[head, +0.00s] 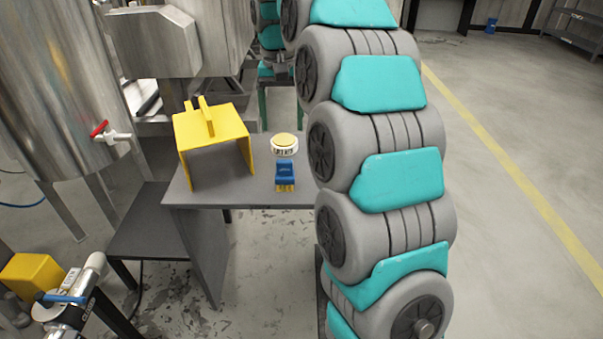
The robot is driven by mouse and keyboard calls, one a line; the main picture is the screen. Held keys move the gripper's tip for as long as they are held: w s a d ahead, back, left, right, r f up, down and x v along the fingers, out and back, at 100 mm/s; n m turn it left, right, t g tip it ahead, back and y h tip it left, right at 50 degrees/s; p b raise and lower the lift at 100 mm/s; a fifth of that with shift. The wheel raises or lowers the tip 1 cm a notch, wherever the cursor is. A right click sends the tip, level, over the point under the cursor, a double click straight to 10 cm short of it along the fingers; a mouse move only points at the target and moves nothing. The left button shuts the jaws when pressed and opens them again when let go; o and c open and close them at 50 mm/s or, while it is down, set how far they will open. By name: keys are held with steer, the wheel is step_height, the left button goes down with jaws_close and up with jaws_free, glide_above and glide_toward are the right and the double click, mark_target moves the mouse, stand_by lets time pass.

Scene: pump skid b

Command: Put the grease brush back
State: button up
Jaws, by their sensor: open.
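The grease brush (285,173) looks like a small blue piece with yellow bristles at its near end. It is on the grey table (250,197), close to the front edge, in the head view. A round white tub with a yellow lid (284,144) stands just behind it. My grey and teal arm rises large on the right and passes close to the brush in the picture. My gripper is not in view. I cannot see it near the brush.
A yellow open-fronted cover with a handle (212,138) stands on the table's left. A steel tank (60,100) with a red-handled valve (108,133) is at left. A pipe with a blue-handled valve (68,300) is at lower left. Open floor lies right.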

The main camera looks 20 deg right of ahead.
steer(key=s+f+n, duration=0.1)
steer(key=s+f, duration=0.4)
steer(key=s, duration=0.7)
steer(key=s+f+n+g, duration=0.1)
steer(key=s+f, duration=0.4)
steer(key=s, duration=0.8)
steer(key=s+a+f+n, duration=0.1)
steer(key=s+f, duration=0.4)
steer(key=s, duration=0.8)
steer(key=shift+s+n+g, duration=0.15)
steer(key=shift+n+g, duration=0.15)
steer(key=shift+g, duration=0.1)
steer(key=shift+a+f, duration=0.1)
